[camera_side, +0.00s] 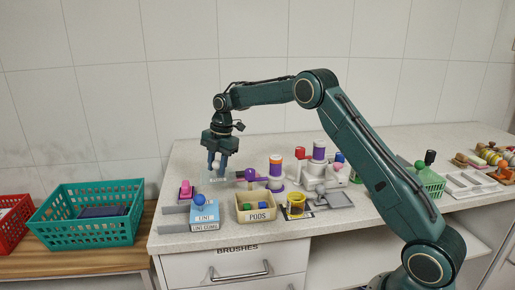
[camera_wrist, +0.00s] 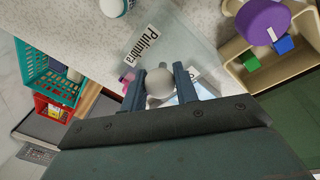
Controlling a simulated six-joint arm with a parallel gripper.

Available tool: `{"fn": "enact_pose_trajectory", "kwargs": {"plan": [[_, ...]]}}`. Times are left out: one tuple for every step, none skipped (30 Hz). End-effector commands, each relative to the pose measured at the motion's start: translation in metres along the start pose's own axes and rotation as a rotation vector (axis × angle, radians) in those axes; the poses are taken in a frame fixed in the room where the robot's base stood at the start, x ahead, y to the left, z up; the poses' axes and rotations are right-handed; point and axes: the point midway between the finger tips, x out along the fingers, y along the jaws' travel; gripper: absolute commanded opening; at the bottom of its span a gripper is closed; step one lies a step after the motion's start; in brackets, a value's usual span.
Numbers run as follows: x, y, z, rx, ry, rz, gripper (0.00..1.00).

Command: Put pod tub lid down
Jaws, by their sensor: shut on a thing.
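My gripper (camera_side: 217,170) is shut on the grey round knob (camera_wrist: 160,83) of a clear, see-through lid (camera_wrist: 190,50). The lid also shows faintly below the fingers in the side view (camera_side: 213,179), held above the counter. The pod tub (camera_side: 257,216), a cream box labelled PODS, stands to the right of and nearer the camera than my gripper there. It is open on top, with green and blue pods inside. In the wrist view the tub (camera_wrist: 238,72) is at the right, with a green pod (camera_wrist: 250,61) and a blue pod (camera_wrist: 284,44).
A blue-and-white lint box (camera_side: 205,218) stands left of the tub, with a pink item (camera_side: 185,189) behind it. A teal basket (camera_side: 90,230) is further left.

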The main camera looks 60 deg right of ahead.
Motion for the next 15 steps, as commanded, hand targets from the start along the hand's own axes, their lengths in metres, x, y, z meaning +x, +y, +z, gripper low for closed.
{"fn": "enact_pose_trajectory", "kwargs": {"plan": [[0.004, -0.001, 0.000, 0.000, 0.000, -0.001, 0.07], [0.005, -0.001, 0.000, 0.000, 0.000, -0.001, 0.07], [0.006, -0.001, 0.001, 0.000, -0.001, 0.000, 0.07], [0.006, -0.001, 0.001, 0.000, -0.001, 0.000, 0.07], [0.006, -0.001, 0.001, 0.000, -0.001, 0.001, 0.07], [0.006, -0.001, 0.001, 0.000, -0.001, 0.001, 0.07], [0.007, -0.001, 0.001, 0.000, -0.001, 0.000, 0.07], [0.007, -0.001, 0.001, 0.000, -0.001, 0.000, 0.07], [0.009, -0.002, 0.001, 0.000, 0.000, 0.000, 0.07], [0.011, -0.002, 0.001, 0.000, 0.000, -0.001, 0.07], [0.013, -0.002, 0.001, 0.001, 0.000, -0.001, 0.07], [0.017, -0.003, 0.001, 0.000, 0.001, -0.002, 0.07], [0.020, -0.003, 0.002, 0.000, 0.001, -0.002, 0.07], [0.024, -0.004, 0.002, 0.000, 0.001, -0.001, 0.07], [0.029, -0.005, 0.003, 0.000, 0.001, -0.002, 0.07]]}}
